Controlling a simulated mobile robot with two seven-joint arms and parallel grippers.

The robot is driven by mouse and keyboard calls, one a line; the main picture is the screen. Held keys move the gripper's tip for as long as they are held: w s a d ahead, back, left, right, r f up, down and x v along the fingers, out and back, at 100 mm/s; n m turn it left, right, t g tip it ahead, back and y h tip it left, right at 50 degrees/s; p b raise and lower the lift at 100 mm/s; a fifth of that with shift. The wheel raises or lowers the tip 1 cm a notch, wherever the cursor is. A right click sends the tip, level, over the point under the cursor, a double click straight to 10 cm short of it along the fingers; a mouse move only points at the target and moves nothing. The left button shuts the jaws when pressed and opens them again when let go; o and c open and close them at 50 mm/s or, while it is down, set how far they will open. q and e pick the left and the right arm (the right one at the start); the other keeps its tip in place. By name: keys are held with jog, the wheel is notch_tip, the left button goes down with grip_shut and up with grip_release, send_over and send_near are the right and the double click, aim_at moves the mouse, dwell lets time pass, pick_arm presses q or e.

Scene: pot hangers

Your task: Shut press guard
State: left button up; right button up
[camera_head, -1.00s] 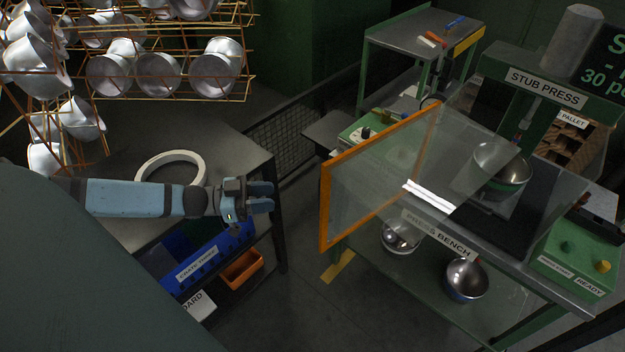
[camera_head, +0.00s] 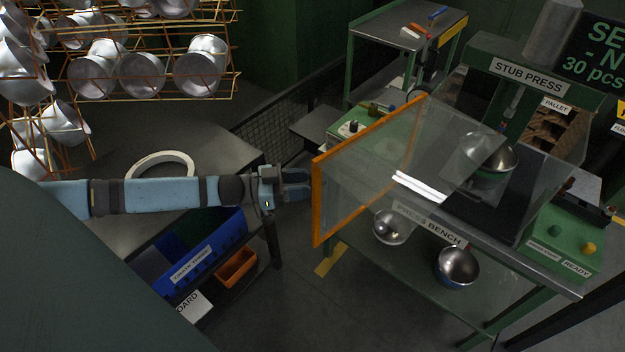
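The press guard (camera_head: 318,204) is a clear panel box with an orange-edged frame. It stands open, swung out to the left of the stub press (camera_head: 533,75), over the front of the press bench (camera_head: 520,262). A metal pot (camera_head: 497,160) sits under the press, partly seen through the clear panel. My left gripper (camera_head: 302,183) is just left of the guard's orange edge, with a small gap in the picture. Its two fingers are apart and nothing shows between them. Whether it touches the frame cannot be told. My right gripper is out of view.
A table (camera_head: 226,150) with a white ring (camera_head: 160,158) is below my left arm, with a blue crate (camera_head: 205,257) and an orange bin (camera_head: 236,268) underneath. Pots (camera_head: 458,266) lie on the bench's lower shelf. A green control box (camera_head: 562,240) is at right.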

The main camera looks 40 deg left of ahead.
pick_arm(q)
jog(key=shift+x, duration=1.5)
grip_shut()
jog(key=shift+d, duration=0.15)
